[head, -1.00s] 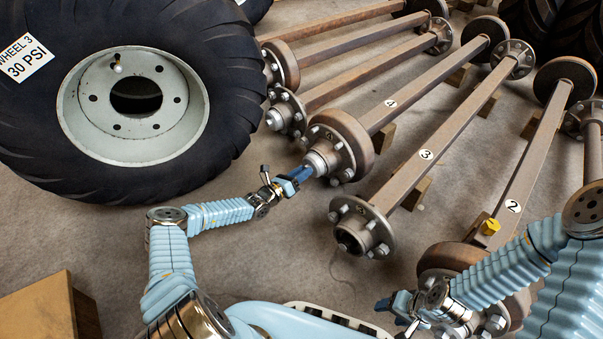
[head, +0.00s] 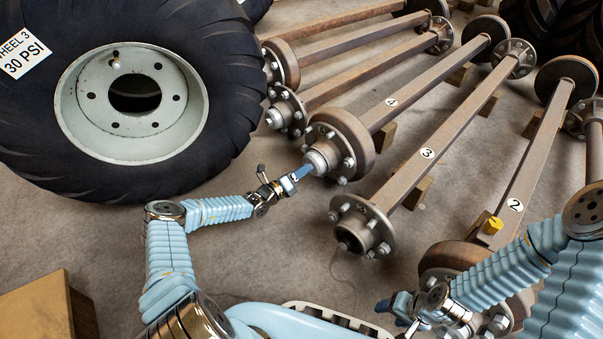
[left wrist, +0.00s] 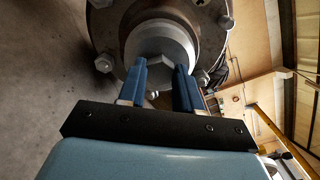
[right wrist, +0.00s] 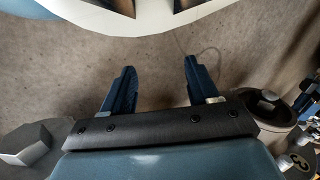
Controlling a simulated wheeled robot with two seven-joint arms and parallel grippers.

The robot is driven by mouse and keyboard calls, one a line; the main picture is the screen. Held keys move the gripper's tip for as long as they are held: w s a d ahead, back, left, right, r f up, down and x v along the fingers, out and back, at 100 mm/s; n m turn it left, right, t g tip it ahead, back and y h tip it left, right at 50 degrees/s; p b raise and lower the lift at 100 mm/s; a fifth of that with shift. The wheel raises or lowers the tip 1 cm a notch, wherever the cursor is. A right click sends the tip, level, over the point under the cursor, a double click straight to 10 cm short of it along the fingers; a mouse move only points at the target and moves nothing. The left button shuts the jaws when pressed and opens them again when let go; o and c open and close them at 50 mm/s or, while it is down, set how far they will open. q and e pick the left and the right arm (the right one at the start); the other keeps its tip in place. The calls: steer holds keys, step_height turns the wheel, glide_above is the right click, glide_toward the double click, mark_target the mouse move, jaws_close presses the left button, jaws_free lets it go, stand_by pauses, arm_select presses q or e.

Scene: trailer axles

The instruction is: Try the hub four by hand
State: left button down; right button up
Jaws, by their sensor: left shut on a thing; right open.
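The hub of axle 4 (head: 342,143) is a rusty round drum with a bolted flange and a pale grey cap at its near end. My left gripper (head: 305,170) is shut on this grey cap (head: 319,158).
Axle 3 (head: 425,160) and axle 2 (head: 513,207) lie to the right, with wooden blocks under the beams. A yellow piece (head: 492,225) sits by axle 2. A large tyred wheel (head: 215,60) labelled WHEEL 3 lies at left. A cardboard-coloured box (head: 35,310) is at lower left.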

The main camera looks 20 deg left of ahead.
arm_select(q)
steer(key=shift+f+n+b, duration=0.1)
steer(key=shift+n+b, duration=0.4)
steer(key=shift+n, duration=1.1)
steer(key=shift+a, duration=0.1)
steer(key=c, duration=0.8)
jaws_free()
steer(key=shift+o, duration=0.2)
steer(key=p+v, duration=0.2)
steer(key=v, duration=1.1)
steer(key=shift+s+a+p, duration=0.2)
steer(key=shift+s+p, duration=0.15)
